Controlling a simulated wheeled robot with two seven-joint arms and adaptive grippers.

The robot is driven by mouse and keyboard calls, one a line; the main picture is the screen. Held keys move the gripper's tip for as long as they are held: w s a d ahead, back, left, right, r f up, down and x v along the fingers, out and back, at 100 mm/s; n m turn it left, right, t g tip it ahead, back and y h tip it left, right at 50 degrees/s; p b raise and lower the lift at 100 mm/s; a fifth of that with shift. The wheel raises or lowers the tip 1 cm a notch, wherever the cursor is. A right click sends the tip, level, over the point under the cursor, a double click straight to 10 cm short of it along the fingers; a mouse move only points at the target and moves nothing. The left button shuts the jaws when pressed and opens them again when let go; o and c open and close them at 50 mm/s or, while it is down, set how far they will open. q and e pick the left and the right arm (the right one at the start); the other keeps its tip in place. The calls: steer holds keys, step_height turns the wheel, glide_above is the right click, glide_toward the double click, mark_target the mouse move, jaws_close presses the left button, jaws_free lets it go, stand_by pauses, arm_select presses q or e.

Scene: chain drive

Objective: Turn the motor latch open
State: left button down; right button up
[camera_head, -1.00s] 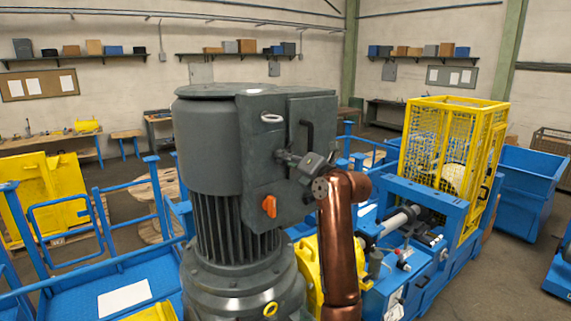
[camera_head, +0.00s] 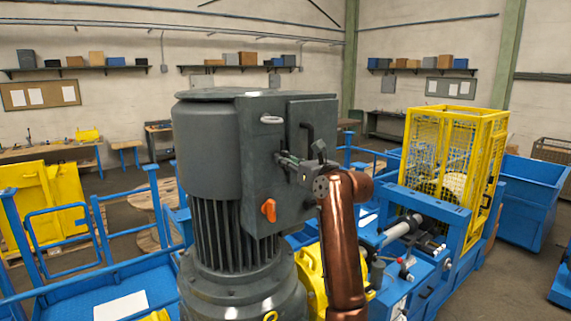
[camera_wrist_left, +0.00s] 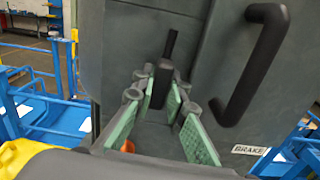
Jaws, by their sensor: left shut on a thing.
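The grey motor (camera_head: 210,145) stands upright at the centre of the head view, with a grey box (camera_head: 270,150) on its side. On the box face sits a small black latch (camera_wrist_left: 162,75) with a thin upright stem, seen in the left wrist view. My left gripper (camera_head: 284,159) reaches the box face from the right on the copper arm. In the left wrist view its green-padded fingers (camera_wrist_left: 160,92) converge on the latch and are shut on it. The fingers hide the latch in the head view. My right gripper is in neither view.
A black handle (camera_wrist_left: 250,65) stands out right of the latch, above a BRAKE label (camera_wrist_left: 250,150). An orange knob (camera_head: 268,209) sits lower on the box. A yellow cage (camera_head: 455,160) and blue frames stand around the motor.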

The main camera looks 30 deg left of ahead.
arm_select(q)
steer(key=shift+f+n, duration=0.15)
steer(key=shift+n, duration=0.25)
steer(key=c, duration=1.9)
jaws_free()
steer(key=shift+c, duration=0.2)
steer(key=v, duration=1.2)
steer(key=shift+w, duration=0.1)
